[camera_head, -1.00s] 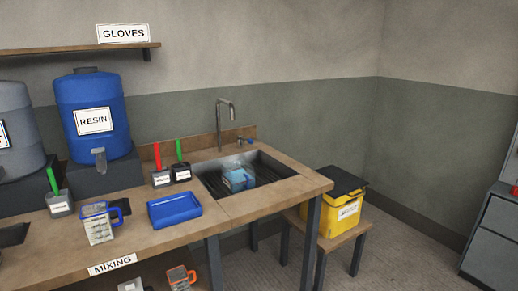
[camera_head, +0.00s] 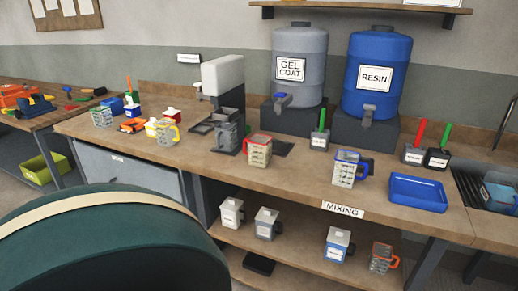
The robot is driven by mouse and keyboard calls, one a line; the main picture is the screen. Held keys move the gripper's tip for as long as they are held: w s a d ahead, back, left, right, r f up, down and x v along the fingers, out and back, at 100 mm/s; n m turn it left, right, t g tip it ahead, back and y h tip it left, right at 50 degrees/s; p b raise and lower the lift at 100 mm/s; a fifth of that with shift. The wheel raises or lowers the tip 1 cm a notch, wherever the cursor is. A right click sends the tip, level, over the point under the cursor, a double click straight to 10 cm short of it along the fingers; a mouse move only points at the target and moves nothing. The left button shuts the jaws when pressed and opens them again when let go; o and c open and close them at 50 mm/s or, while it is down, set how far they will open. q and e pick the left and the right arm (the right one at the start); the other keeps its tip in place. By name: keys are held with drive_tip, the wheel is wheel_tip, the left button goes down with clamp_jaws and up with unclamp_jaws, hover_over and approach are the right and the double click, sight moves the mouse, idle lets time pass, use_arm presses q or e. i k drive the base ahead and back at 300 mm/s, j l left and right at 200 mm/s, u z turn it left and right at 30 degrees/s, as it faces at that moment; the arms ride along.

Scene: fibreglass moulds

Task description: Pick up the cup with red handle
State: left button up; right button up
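A clear measuring cup with a red rim and handle (camera_head: 258,151) stands on the mixing bench, left of the middle. A clear cup with a blue handle (camera_head: 346,168) stands further right on the bench. A clear cup with a yellow handle (camera_head: 167,132) stands to the left. Another cup with an orange-red handle (camera_head: 382,257) stands on the shelf below the bench. Neither of my grippers is in view.
A large rounded dark green object (camera_head: 110,245) fills the lower left foreground. A blue tray (camera_head: 418,193) lies on the bench (camera_head: 300,190). The gel coat drum (camera_head: 299,65) and resin drum (camera_head: 377,72) stand behind. White-lidded containers (camera_head: 267,222) stand on the lower shelf.

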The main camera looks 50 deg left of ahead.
sight(260, 146)
drive_tip(key=u, duration=1.75)
